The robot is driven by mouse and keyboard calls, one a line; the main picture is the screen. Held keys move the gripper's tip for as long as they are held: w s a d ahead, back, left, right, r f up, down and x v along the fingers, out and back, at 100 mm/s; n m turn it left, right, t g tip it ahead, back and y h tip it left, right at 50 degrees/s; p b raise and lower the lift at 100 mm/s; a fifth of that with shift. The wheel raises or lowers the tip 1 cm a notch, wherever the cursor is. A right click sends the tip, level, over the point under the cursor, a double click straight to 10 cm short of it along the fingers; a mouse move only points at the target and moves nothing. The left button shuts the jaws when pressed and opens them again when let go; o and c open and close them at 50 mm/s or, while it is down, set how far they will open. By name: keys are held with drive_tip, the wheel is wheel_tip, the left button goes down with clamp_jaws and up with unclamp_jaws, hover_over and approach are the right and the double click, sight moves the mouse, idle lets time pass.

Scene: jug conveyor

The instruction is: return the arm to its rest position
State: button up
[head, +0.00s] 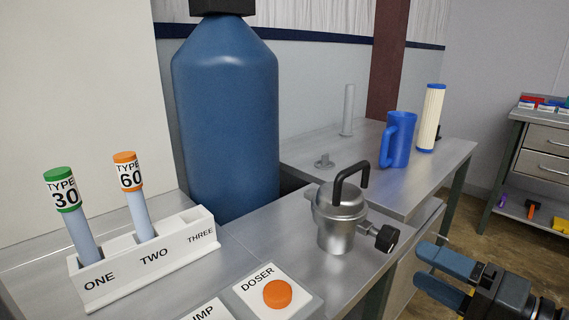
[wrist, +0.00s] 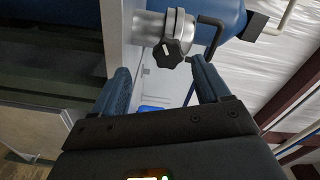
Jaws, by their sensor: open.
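My gripper (head: 440,274) is at the lower right of the head view, in front of the metal counter and apart from everything on it. Its two blue fingers are spread with nothing between them. In the wrist view my gripper (wrist: 165,88) also shows open and empty. Beyond its fingers there is a metal vessel (wrist: 153,27) with a black knob. The same lidded metal vessel (head: 338,222) stands on the counter in the head view, its black handle raised.
A blue jug (head: 399,140) and a white filter cartridge (head: 431,118) stand on the far bench. A white rack (head: 150,262) holds two labelled tubes at left. An orange doser button (head: 278,293) is in front. A large blue tank (head: 226,120) stands behind. Floor is clear at right.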

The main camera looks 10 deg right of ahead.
drive_tip(key=s+f+g+h+p, duration=0.1)
drive_tip(key=s+f+h+p, duration=0.2)
drive_tip(key=s+f+h, duration=0.85)
drive_tip(key=s+a+r+n+p, duration=0.1)
drive_tip(key=s+a+r+n, duration=0.1)
drive_tip(key=s, duration=0.9)
drive_tip(key=s+a+r+n+t+y+p, duration=0.1)
drive_tip(key=s+r+n, duration=0.4)
drive_tip(key=s, duration=0.5)
wheel_tip(320, 180, up, 2)
drive_tip(key=shift+s+a+r+p, duration=0.25)
drive_tip(key=shift+s+a+p, duration=0.1)
drive_tip(key=shift+a+p, duration=0.45)
drive_tip(key=shift+y, duration=0.25)
drive_tip(key=shift+c, duration=0.3)
